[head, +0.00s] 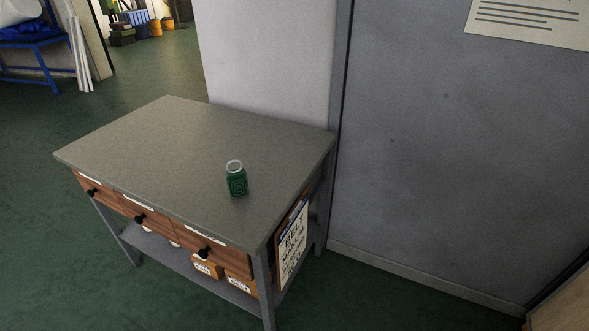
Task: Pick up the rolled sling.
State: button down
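A small green object with a spiral pattern on its front and a pale ring at its top (236,181) stands upright on the grey table (165,130). It appears to be the rolled sling. It is on the right half of the top, nearer the front edge, with nothing touching it but the table. My gripper is not in view.
The tabletop is otherwise bare. Wooden drawers with black knobs (140,217) run under its front edge, above a lower shelf with small labelled boxes (207,266). A sign (292,243) hangs on its right side. A grey wall panel (450,150) stands right; green floor (60,240) is open left.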

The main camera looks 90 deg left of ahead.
aim_at(237, 179)
jog(key=u, duration=2.55)
jog(key=i+l+u, duration=0.15)
jog(key=l, duration=0.5)
jog(key=i+l+u, duration=0.1)
jog(key=l, duration=0.6)
jog(key=i+l+u, duration=0.15)
jog(key=l, duration=0.5)
